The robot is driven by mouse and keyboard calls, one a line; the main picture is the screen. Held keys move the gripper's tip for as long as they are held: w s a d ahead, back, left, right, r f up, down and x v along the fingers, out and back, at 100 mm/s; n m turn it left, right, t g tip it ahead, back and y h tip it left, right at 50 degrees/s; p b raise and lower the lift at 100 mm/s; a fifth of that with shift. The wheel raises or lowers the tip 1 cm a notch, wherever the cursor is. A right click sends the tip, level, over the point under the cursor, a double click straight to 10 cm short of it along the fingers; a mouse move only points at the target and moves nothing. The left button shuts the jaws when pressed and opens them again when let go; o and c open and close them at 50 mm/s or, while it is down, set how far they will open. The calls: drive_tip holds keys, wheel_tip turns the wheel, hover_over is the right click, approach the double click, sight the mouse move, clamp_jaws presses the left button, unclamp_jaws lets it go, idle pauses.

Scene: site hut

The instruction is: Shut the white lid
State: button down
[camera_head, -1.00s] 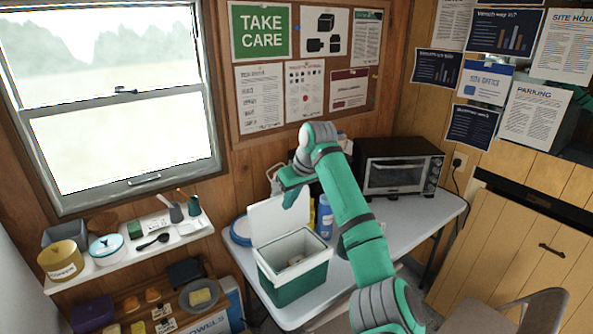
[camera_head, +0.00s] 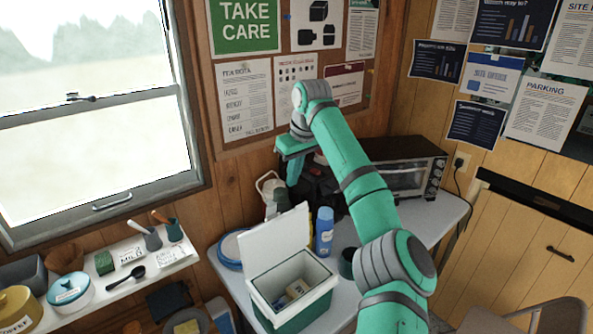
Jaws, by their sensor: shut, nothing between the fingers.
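The white lid (camera_head: 276,243) stands raised, hinged at the back left edge of a green and white cool box (camera_head: 305,310) on the table. The box is open, and a few small items (camera_head: 294,290) lie inside it. My gripper (camera_head: 291,182) is above and behind the lid's top edge, pointing down and apart from the lid as far as I can see. Its fingers are small and dark against the things behind, and nothing shows between them.
A blue bottle (camera_head: 324,232) and a dark green mug (camera_head: 346,263) stand right of the lid. A toaster oven (camera_head: 405,175) is at the back right. A blue-rimmed plate (camera_head: 231,248) lies left of the lid. A shelf (camera_head: 120,277) with pots runs under the window.

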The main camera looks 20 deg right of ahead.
drive_tip(key=shift+s+d+f, duration=0.15)
drive_tip(key=shift+s+f, duration=0.25)
drive_tip(key=shift+f, duration=0.45)
drive_tip(key=shift+s+d+f, duration=0.15)
drive_tip(key=shift+s+f, duration=0.3)
drive_tip(key=shift+f, duration=0.35)
drive_tip(key=shift+s+d+f, duration=0.15)
drive_tip(key=shift+s+f, duration=0.25)
drive_tip(key=shift+f, duration=0.45)
